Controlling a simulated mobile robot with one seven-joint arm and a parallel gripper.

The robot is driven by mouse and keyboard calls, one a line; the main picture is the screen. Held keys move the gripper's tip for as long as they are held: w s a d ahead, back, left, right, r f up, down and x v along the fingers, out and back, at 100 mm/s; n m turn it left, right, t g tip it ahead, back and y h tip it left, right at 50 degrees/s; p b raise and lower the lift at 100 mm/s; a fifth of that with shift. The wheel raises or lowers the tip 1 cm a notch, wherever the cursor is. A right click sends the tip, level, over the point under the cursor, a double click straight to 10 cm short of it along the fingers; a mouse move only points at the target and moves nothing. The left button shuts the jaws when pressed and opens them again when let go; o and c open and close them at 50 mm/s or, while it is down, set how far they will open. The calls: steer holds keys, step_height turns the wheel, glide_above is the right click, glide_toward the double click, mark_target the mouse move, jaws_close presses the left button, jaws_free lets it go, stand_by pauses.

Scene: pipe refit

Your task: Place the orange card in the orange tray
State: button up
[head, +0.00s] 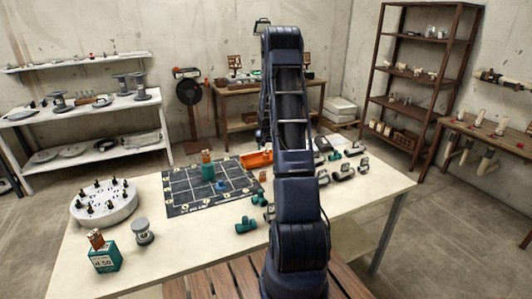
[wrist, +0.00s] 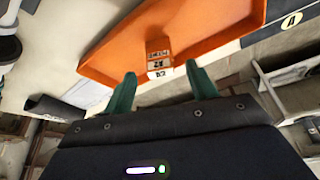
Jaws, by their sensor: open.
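The orange tray (head: 257,159) lies on the table behind the dark grid mat, partly hidden by my arm. In the wrist view the tray (wrist: 215,30) fills the upper middle. A small orange-brown and white piece with printed labels (wrist: 158,63), apparently the orange card, shows against the tray floor near its rim. My gripper (wrist: 162,82) has its two green fingers spread apart, one on each side of the piece's lower end, with gaps visible. Whether the piece rests fully on the tray floor I cannot tell. In the head view the gripper is hidden behind my arm.
The dark grid mat (head: 200,190) carries a teal container (head: 208,172) and a blue piece. Several grey and teal fittings (head: 345,172) lie right of my arm. A round white stand (head: 104,202) and a teal box (head: 103,257) stand at left.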

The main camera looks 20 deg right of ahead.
steer(key=s+a+r+n, duration=0.1)
steer(key=s+a+r, duration=0.4)
steer(key=s+r, duration=0.3)
steer(key=s+a+r, duration=0.5)
steer(key=s+r, duration=0.1)
steer(key=r, duration=0.5)
steer(key=s+a+r+n, duration=0.1)
steer(key=s+a+r, duration=0.4)
steer(key=s+r, duration=0.35)
steer(key=s+a+r+n, duration=0.1)
steer(key=s+a, duration=0.3)
steer(key=s, duration=0.9)
steer(key=s+a+r+n+y, duration=0.1)
steer(key=s+a+r, duration=0.2)
steer(key=s, duration=1.1)
steer(key=shift+a+r+t+y, duration=0.2)
steer(key=shift+a+t+y, duration=0.1)
steer(key=shift+a, duration=0.9)
